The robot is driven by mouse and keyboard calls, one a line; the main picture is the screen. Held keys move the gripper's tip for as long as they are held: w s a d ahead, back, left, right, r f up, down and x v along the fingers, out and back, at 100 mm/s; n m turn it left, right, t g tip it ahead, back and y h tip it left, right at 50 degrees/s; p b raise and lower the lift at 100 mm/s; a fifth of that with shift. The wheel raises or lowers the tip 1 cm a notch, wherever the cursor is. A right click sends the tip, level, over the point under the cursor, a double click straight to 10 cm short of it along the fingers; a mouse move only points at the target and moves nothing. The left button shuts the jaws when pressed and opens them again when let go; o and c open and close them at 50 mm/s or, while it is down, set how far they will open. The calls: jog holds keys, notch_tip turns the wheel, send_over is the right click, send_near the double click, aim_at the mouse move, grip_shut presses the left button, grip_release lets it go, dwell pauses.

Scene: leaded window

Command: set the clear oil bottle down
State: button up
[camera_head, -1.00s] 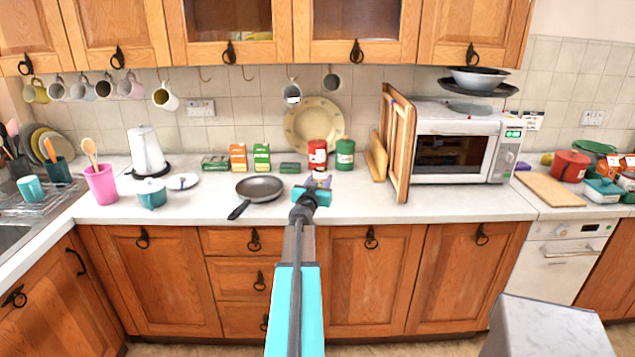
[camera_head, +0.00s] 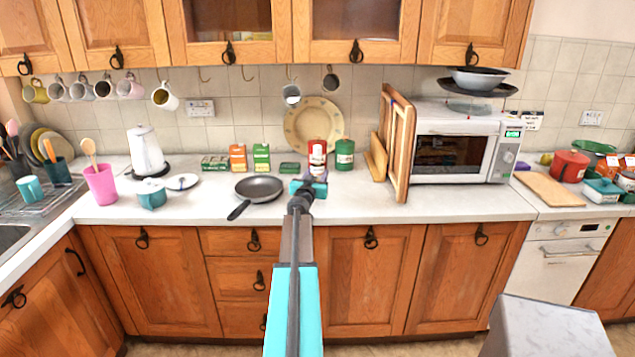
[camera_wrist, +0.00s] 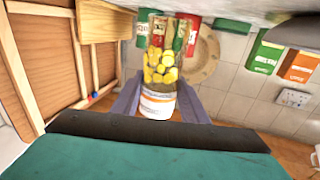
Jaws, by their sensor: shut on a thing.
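The clear oil bottle (camera_wrist: 160,82), with yellow contents and a white and orange label, is between the fingers of my gripper (camera_wrist: 158,103) in the wrist view. My gripper is shut on it. In the head view my gripper (camera_head: 311,187) is over the counter (camera_head: 415,205), just right of the frying pan and in front of the red canister. The bottle is hard to pick out there against the canister. I cannot tell whether its base touches the counter.
A red canister (camera_head: 317,150) and a green canister (camera_head: 344,154) stand close behind, before a plate (camera_head: 300,118). The frying pan (camera_head: 259,188) lies at left. Wooden boards (camera_head: 400,140) and a microwave (camera_head: 455,150) stand at right. The counter front right of my gripper is clear.

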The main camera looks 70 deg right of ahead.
jog(key=shift+w+d, duration=0.2)
jog(key=shift+d, duration=0.2)
jog(key=shift+f+b, duration=0.55)
jog(key=shift+f, duration=1.25)
jog(key=shift+f, duration=0.1)
jog(key=o, duration=1.2)
jog(key=shift+o, duration=0.2)
jog(key=shift+a, duration=0.1)
jog(key=s+a, duration=0.1)
jog(key=a, duration=1.1)
jog(key=shift+s+b, duration=0.15)
jog(key=shift+b, duration=0.15)
jog(key=shift+d, duration=0.1)
